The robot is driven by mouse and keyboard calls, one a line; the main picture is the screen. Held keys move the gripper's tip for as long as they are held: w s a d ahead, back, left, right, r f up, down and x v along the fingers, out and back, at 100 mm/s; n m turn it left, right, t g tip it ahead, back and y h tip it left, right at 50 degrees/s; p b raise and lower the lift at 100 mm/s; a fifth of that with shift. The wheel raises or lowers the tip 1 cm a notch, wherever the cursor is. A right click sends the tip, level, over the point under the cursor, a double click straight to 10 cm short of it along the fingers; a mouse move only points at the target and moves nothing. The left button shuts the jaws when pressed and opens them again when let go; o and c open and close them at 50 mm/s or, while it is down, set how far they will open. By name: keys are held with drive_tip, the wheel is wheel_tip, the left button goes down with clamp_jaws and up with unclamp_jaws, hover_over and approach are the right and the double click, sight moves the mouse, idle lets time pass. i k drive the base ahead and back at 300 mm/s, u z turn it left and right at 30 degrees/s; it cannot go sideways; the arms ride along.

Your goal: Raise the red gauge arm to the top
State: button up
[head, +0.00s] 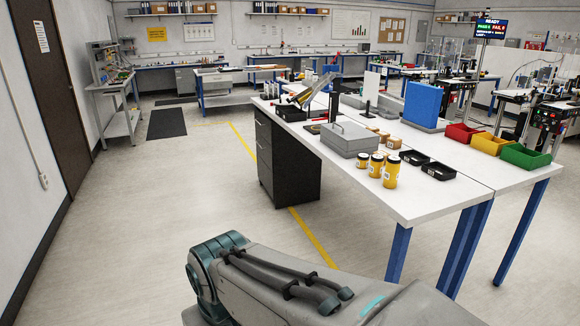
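I cannot make out a red gauge arm in the head view. My gripper is not in view; only grey and teal links of my own arm show at the bottom, over the floor in front of the white workbench (432,200). Small machines (545,115) with red and green buttons stand at the right, too small to tell whether a gauge arm is among them.
The near workbench carries a grey lidded box (350,140), yellow jars (391,172), black trays (438,171), a blue panel (421,104), and red, yellow and green bins (525,156). A tilted metal chute (312,90) stands at its far end. The left floor (150,210) is clear.

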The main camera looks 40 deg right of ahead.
sight(325, 115)
drive_tip(key=u, duration=0.3)
drive_tip(key=i, duration=1.35)
drive_tip(key=z, duration=2.85)
